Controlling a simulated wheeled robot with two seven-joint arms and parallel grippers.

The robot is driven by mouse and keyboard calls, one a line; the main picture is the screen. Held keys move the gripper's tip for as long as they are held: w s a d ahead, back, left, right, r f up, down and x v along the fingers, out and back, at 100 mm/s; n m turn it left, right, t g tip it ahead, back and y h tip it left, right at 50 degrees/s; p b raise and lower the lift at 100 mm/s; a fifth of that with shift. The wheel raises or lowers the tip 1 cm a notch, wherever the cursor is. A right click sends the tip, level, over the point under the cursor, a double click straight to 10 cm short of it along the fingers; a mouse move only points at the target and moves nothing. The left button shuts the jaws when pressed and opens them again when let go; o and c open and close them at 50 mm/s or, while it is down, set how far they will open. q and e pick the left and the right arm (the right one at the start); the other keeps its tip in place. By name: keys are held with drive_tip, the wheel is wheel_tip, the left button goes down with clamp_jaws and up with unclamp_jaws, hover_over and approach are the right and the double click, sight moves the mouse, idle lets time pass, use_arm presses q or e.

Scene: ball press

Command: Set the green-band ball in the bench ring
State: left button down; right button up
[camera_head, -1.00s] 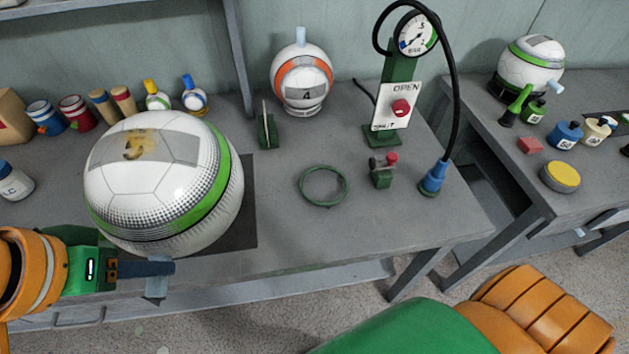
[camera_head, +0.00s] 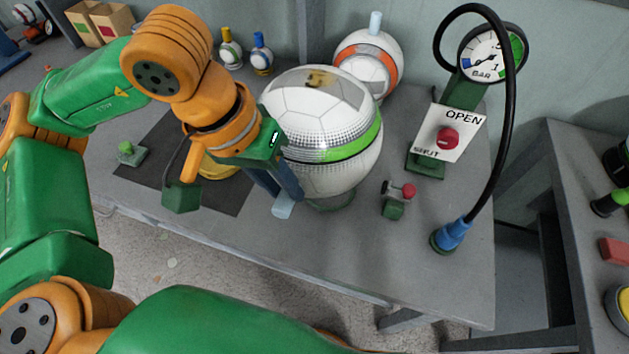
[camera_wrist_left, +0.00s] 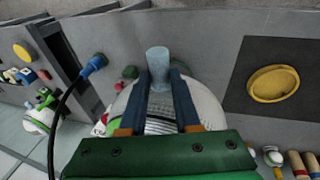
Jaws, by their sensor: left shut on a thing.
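The green-band ball (camera_head: 335,130) is white with a green stripe and a gold mark; it stands at mid-bench in the head view. My left gripper (camera_head: 285,195) is shut on its pale blue peg (camera_head: 283,208), on the ball's near side. The peg shows between the fingers in the left wrist view (camera_wrist_left: 158,60), with part of the ball below it. The green bench ring (camera_head: 338,204) shows only in part under the ball's lower edge. I cannot tell whether the ball rests in it or hangs just above. My right gripper is out of view.
An orange-band ball (camera_head: 369,58) stands close behind. A small red-knobbed valve (camera_head: 397,199) and the gauge stand with its OPEN/SHUT plate (camera_head: 445,135) are to the right, with a black hose (camera_head: 500,150). A dark mat (camera_head: 225,202) holds a yellow ring (camera_head: 215,170).

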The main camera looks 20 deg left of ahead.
use_arm(q)
drive_tip(key=w+f, duration=0.1)
drive_tip(key=w+d+f, duration=0.1)
drive_tip(key=w+f, duration=0.1)
drive_tip(key=w+d+f+p, duration=0.1)
drive_tip(key=w+f, duration=0.1)
drive_tip(key=shift+w+d, duration=0.25)
drive_tip(key=f, duration=0.1)
drive_tip(key=f+p, duration=0.1)
drive_tip(key=f, duration=0.1)
drive_tip(key=f+p, duration=0.1)
drive_tip(key=shift+w+a+f, duration=0.1)
drive_tip(key=shift+w+f, duration=0.05)
drive_tip(key=shift+w, duration=0.2)
drive_tip(key=shift+f, duration=0.2)
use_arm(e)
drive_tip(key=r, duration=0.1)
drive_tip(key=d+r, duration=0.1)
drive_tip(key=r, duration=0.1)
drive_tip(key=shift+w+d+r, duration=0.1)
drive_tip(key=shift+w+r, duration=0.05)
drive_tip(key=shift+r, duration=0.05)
